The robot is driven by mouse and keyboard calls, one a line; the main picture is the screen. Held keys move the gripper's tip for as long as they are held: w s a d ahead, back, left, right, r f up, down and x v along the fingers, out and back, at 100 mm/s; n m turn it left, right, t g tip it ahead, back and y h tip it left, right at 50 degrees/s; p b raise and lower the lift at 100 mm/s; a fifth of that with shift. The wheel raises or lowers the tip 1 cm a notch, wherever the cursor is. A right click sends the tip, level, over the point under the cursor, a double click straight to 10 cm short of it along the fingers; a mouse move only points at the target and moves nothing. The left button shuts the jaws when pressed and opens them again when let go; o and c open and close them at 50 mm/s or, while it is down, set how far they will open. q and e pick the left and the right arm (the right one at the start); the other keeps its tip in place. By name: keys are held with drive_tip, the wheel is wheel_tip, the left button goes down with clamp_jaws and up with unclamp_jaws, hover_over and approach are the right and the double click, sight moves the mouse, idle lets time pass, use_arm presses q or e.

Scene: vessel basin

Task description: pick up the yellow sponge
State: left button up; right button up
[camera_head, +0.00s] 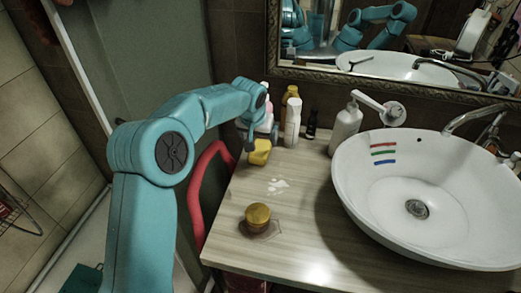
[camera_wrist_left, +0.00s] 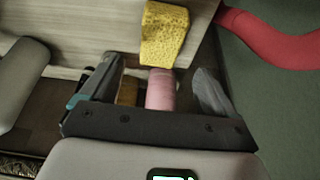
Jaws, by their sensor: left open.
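The yellow sponge (camera_head: 260,152) lies on the wooden counter near its left edge, close to the bottles. In the left wrist view the sponge (camera_wrist_left: 164,35) shows whole, a porous block beyond the fingertips. My left gripper (camera_head: 250,138) reaches in from the left and is close to the sponge, partly in front of it. In the left wrist view its two fingers (camera_wrist_left: 158,70) stand apart, with no sponge between them. A pink bottle (camera_wrist_left: 160,90) shows in the gap behind the fingers. My right gripper is not in view.
Several bottles (camera_head: 292,122) stand behind the sponge, and a white pump bottle (camera_head: 345,130) stands farther right. A gold-lidded jar (camera_head: 258,215) is nearer the front. The white basin (camera_head: 365,215) fills the right side. A red curved bar (camera_head: 198,180) runs beside the counter (camera_head: 300,205).

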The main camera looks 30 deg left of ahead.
sight(261, 147)
use_arm(q)
drive_tip(key=shift+x, duration=0.8)
drive_tip(key=shift+s+f, duration=0.1)
drive_tip(key=shift+f, duration=0.15)
drive_tip(key=p+x, duration=0.1)
drive_tip(key=x, duration=0.4)
drive_tip(key=shift+f, duration=0.1)
drive_tip(key=c, duration=1)
